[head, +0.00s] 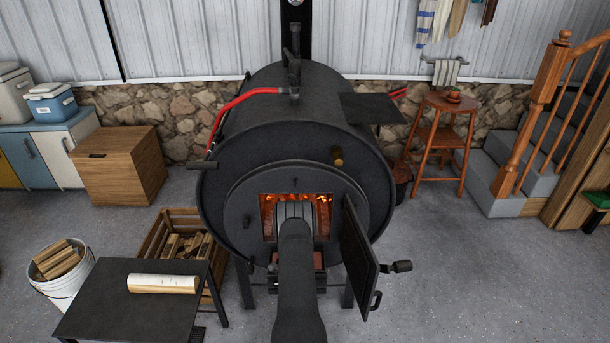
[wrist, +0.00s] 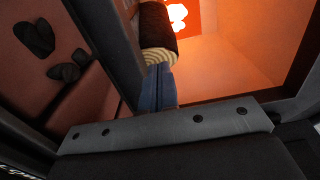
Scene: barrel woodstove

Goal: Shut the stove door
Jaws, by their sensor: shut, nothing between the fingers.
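The stove door (head: 360,255) stands wide open, swung out at the right side of the opening of the black barrel stove (head: 240,175). A dark handle sticks out from its free edge. My arm reaches to the lit opening, and in the head view its end hides my fingertips. In the wrist view my gripper (wrist: 160,80) is shut and empty, its fingers beside the pale cut end of a log (wrist: 158,57). I cannot tell whether they touch. The orange firebox glow lies beyond. My gripper is apart from the door, to its left.
A dark side table (head: 125,310) with a split log (head: 163,284) stands at front left. Behind it is a wooden crate of firewood (head: 165,222), with a white bucket (head: 72,275) further left. A wooden stool (head: 440,140) stands back right. The floor right of the door is clear.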

